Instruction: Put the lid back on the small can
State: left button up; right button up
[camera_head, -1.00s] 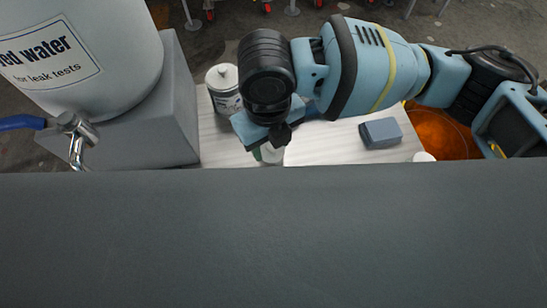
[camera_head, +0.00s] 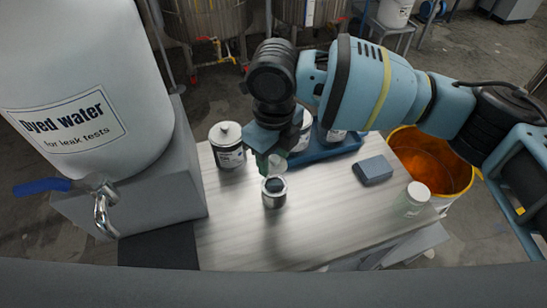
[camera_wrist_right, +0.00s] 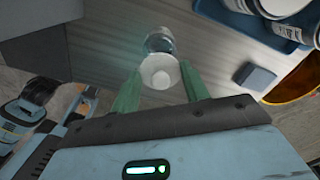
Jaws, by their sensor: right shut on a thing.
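The small can (camera_head: 273,194) stands upright and open on the pale bench, with a dark inside. It also shows in the wrist view (camera_wrist_right: 160,42), just beyond the lid. My right gripper (camera_head: 269,164) is over the can, its green fingers shut on the pale lid (camera_head: 278,167). In the wrist view the lid (camera_wrist_right: 160,74) sits between the fingers with its round knob toward the camera. The lid appears just above the can and slightly off its centre; whether they touch I cannot tell. My left gripper is not in view.
A lidded white can (camera_head: 228,149) stands left of my gripper. A blue tray (camera_head: 326,151) with cans is behind it. A blue-grey block (camera_head: 373,170) and a white-capped jar (camera_head: 412,201) are at right. The dyed-water tank (camera_head: 85,80) stands at left. The front bench is clear.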

aim_at(274, 169)
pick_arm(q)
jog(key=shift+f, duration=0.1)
pick_arm(e)
jog(key=shift+f, duration=0.1)
jog(key=shift+f+b, duration=0.85)
jog(key=shift+f, duration=2.2)
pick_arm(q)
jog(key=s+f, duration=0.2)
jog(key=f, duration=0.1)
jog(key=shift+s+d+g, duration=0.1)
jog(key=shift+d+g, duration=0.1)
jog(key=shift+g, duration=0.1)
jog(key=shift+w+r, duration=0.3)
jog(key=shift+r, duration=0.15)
pick_arm(e)
jog(key=shift+f, duration=0.2)
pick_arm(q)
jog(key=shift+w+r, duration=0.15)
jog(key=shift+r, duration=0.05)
